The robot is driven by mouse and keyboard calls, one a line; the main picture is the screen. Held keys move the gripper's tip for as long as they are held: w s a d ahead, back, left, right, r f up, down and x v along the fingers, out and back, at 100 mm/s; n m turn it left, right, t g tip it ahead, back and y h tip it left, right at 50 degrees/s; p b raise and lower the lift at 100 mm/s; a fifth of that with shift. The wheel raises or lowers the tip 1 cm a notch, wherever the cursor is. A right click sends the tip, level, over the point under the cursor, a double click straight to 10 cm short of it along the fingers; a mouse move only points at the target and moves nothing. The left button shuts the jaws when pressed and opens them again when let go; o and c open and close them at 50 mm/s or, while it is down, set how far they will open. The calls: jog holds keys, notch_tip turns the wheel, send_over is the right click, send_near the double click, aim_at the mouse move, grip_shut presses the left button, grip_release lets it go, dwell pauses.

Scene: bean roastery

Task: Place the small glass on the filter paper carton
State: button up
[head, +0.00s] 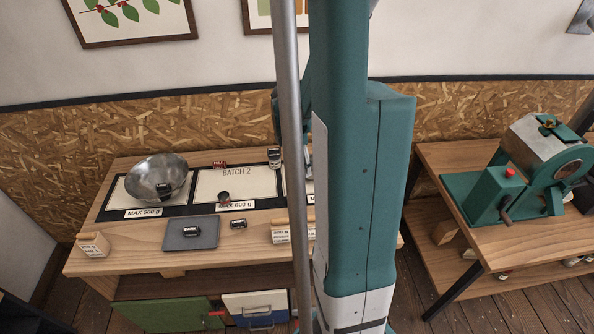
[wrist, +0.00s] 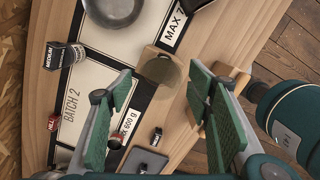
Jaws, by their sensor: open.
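In the wrist view, my gripper (wrist: 160,76) is open, its green-padded fingers spread on both sides of a small round see-through, brownish thing (wrist: 161,70), which looks like the small glass seen from above. It appears over a tan block (wrist: 150,54); I cannot tell whether it rests on it, or whether this block is the filter paper carton. In the head view, a tan carton with white labels (head: 280,236) stands at the bench's front, partly hidden by a pole. My arm hides the gripper there.
A metal bowl (head: 158,177) stands on the left panel. A grey tray (head: 191,233) bears a small black item. A MEDIUM tin (wrist: 75,56) and a red HULL item (wrist: 53,123) stand near BATCH 2. A dark bowl (wrist: 118,10) is at the wrist view's top.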

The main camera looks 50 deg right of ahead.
notch_tip(320, 180, up, 8)
jog(key=a, duration=0.1)
jog(key=shift+w, duration=0.15)
dwell(0.4)
dwell(0.6)
jog(key=w+a+r+m+t, duration=0.25)
jog(key=a+r, duration=0.35)
jog(key=a, duration=0.5)
jog(key=s+a+r+m+t, duration=0.1)
jog(key=s+a+r+m, duration=0.1)
jog(key=a, duration=0.8)
jog(key=s+a+r+m+t+y, duration=0.1)
jog(key=a+m, duration=0.4)
jog(key=a, duration=0.5)
jog(key=s+a+r+m+t, duration=0.3)
jog(key=s+a+r+m, duration=0.1)
jog(key=a, duration=0.6)
jog(key=shift+s+a, duration=0.2)
jog(key=shift+s, duration=0.1)
jog(key=shift+f, duration=0.1)
